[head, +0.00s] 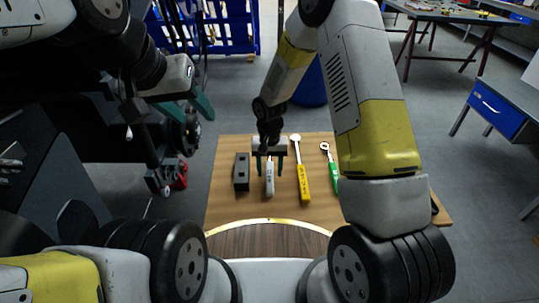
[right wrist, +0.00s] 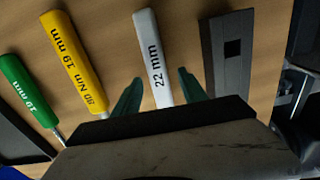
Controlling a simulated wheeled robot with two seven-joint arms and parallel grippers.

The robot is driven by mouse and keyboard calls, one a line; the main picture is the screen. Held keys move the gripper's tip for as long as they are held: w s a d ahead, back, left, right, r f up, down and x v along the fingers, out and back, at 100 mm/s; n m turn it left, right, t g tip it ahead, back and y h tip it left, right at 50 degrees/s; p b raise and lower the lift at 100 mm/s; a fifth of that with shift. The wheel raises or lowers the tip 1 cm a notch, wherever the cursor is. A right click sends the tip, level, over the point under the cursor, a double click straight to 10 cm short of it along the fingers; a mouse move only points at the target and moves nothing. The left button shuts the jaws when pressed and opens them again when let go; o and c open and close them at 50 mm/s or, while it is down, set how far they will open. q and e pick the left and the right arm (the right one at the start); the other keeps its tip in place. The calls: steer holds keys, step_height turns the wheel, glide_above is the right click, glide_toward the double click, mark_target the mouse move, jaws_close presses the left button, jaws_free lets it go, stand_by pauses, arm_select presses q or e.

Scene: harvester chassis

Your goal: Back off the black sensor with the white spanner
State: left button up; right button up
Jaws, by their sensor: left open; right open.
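The white spanner (head: 269,180) lies on the wooden table top, its handle toward me; its handle marked 22 mm also shows in the right wrist view (right wrist: 153,58). My right gripper (head: 269,168) is open above it, with one green finger on each side of the handle. I cannot tell whether the fingers touch it. My left gripper (head: 188,103) is open at the left beside the dark harvester chassis (head: 62,160), holding nothing that I can see. Small dark parts with pale tips hang from the chassis; I cannot tell which is the black sensor.
A yellow-handled spanner (head: 304,182) and a green-handled one (head: 334,178) lie right of the white one. A dark grey block (head: 241,172) lies left of it. The wooden table (head: 225,205) is bare at its front. A red object (head: 180,176) stands low by the chassis.

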steer(key=shift+c, duration=0.4)
jaws_close()
stand_by(0.9)
